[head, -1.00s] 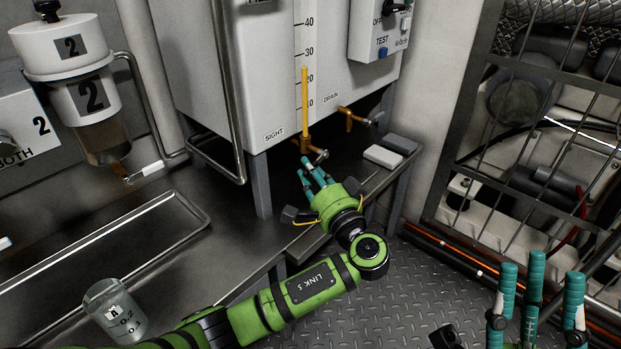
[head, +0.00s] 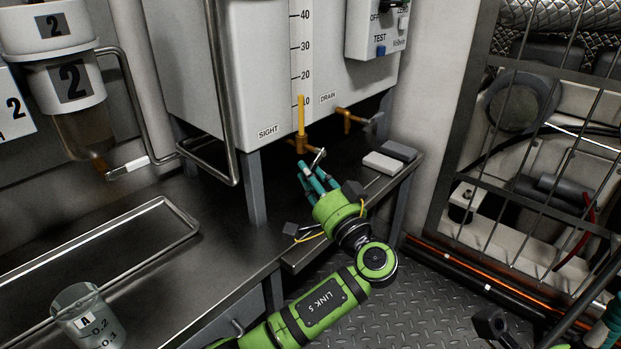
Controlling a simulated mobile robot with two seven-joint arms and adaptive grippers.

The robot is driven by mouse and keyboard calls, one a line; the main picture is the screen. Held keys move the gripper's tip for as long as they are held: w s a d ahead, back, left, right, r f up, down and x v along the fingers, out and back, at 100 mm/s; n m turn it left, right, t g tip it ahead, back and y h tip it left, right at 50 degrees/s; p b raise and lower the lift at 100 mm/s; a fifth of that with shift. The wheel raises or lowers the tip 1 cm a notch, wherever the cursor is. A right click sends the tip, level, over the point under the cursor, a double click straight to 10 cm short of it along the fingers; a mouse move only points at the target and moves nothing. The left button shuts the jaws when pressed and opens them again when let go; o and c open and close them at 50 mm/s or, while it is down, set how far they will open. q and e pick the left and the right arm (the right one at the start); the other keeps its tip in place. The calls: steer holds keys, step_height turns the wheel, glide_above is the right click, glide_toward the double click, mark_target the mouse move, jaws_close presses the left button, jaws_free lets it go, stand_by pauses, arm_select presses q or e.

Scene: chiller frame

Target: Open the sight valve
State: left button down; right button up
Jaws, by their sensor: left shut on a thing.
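The sight valve (head: 301,145) is a small brass valve under the white tank, by the SIGHT label. Its small metal lever (head: 319,154) points toward the front right. A yellow column (head: 301,115) stands in the sight tube above it, its top a little above the 10 mark. My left gripper (head: 312,176), with teal fingers, is shut at the valve's lever; the fingers hide the exact contact. Only a teal piece of my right gripper (head: 611,322) shows at the lower right edge; its fingertips are out of view.
A brass drain valve (head: 348,118) sits right of the sight valve. Two small blocks (head: 382,163) lie on the bench right of my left gripper. A bent metal pipe (head: 228,110) runs down the tank's left. A beaker (head: 87,318) stands at lower left. A caged frame (head: 520,150) fills the right.

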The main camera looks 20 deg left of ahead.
arm_select(q)
steer(key=c, duration=1)
jaws_free()
steer(key=shift+c, duration=0.2)
steer(key=v, duration=1.2)
steer(key=shift+w, duration=0.1)
